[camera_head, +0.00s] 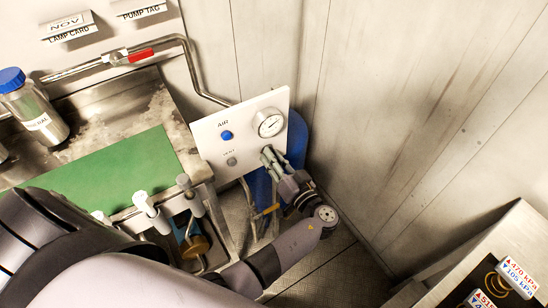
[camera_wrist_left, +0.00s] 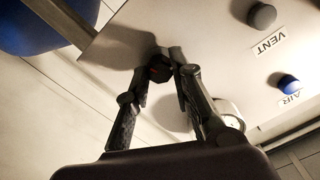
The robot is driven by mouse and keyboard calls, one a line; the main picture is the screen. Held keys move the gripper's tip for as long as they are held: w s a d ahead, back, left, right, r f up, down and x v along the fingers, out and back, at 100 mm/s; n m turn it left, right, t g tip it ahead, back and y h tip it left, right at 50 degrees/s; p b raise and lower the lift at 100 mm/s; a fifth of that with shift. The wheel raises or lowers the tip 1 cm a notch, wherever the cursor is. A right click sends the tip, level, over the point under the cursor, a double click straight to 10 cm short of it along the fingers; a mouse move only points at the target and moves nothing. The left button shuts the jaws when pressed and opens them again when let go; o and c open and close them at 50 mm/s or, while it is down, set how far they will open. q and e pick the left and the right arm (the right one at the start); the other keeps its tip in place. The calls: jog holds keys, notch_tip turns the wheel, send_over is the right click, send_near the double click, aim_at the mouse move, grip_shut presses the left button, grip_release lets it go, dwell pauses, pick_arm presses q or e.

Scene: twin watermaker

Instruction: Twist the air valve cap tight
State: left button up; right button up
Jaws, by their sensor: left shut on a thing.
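A white panel (camera_head: 215,140) carries a blue AIR knob (camera_head: 226,135), a grey VENT knob (camera_head: 232,161) and a round gauge (camera_head: 269,123). My left gripper (camera_head: 268,156) reaches the panel just below the gauge. In the left wrist view, its fingers (camera_wrist_left: 164,60) are closed around a small dark cap (camera_wrist_left: 160,70) in front of the panel. The fingers hide most of this cap, and no label on it is readable. The AIR knob (camera_wrist_left: 289,84) and VENT knob (camera_wrist_left: 262,16) stand apart from the fingers. My right gripper is not in view.
A blue tank (camera_head: 297,140) stands behind the panel against the wall. A steel counter with a green mat (camera_head: 115,170) and a blue-capped bottle (camera_head: 35,112) lies left. A red-handled pipe (camera_head: 141,56) runs above it. A box with pressure labels (camera_head: 519,277) is at lower right.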

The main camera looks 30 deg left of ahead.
pick_arm(q)
grip_shut()
jog(key=shift+m, duration=0.4)
jog(key=shift+m+p, duration=1.9)
jog(key=shift+m, duration=8.3)
jog(key=shift+f, duration=0.1)
